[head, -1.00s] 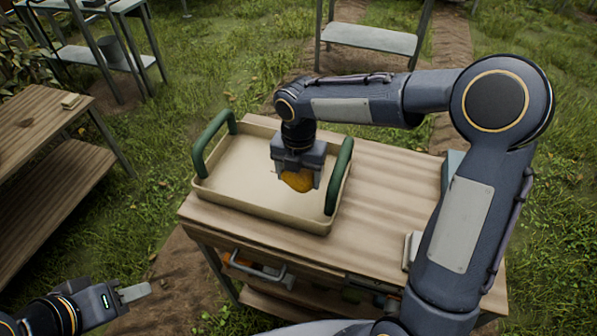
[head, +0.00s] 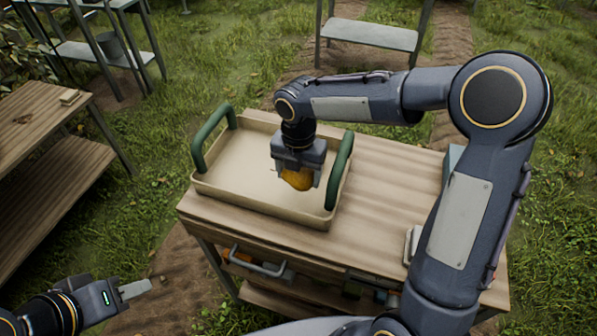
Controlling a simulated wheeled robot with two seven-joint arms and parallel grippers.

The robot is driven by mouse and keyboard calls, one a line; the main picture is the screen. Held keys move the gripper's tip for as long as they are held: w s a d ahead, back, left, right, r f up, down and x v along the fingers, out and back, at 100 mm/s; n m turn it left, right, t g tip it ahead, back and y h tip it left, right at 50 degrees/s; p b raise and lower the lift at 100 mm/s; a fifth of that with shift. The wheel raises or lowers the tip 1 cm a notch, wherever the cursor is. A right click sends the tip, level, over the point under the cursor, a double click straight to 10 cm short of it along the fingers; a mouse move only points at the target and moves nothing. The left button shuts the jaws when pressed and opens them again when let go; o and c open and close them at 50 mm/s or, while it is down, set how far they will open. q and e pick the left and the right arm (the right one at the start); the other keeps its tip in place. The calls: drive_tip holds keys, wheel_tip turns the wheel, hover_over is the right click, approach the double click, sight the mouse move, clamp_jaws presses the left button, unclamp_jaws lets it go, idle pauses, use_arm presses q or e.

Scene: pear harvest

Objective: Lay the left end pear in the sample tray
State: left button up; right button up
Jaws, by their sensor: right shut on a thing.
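A golden-orange pear (head: 298,179) is held between the fingers of my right gripper (head: 298,173). The gripper points down over the right part of the beige sample tray (head: 265,209), inside its rim. I cannot tell whether the pear touches the tray floor. The tray has two green handles and holds nothing else that I can see. It sits on the left part of a wooden cart top. My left gripper (head: 136,289) is at the lower left, away from the cart, with nothing seen in it; its finger gap cannot be made out.
The wooden cart top (head: 390,200) is mostly clear right of the tray. Its lower shelf holds several partly hidden items. A wooden bench (head: 40,130) stands at the left. A metal shelf (head: 100,58) is at the back left and another stand (head: 368,35) at the back.

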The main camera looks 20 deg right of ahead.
sight(299, 195)
drive_tip(key=shift+f+b, duration=1.55)
drive_tip(key=shift+f, duration=0.95)
idle(0.8)
drive_tip(key=o, duration=1.1)
drive_tip(key=shift+o, duration=0.2)
drive_tip(key=shift+r, duration=0.1)
wheel_tip(299, 195, up, 8)
drive_tip(key=shift+f+p, duration=0.15)
drive_tip(key=shift+p, duration=0.15)
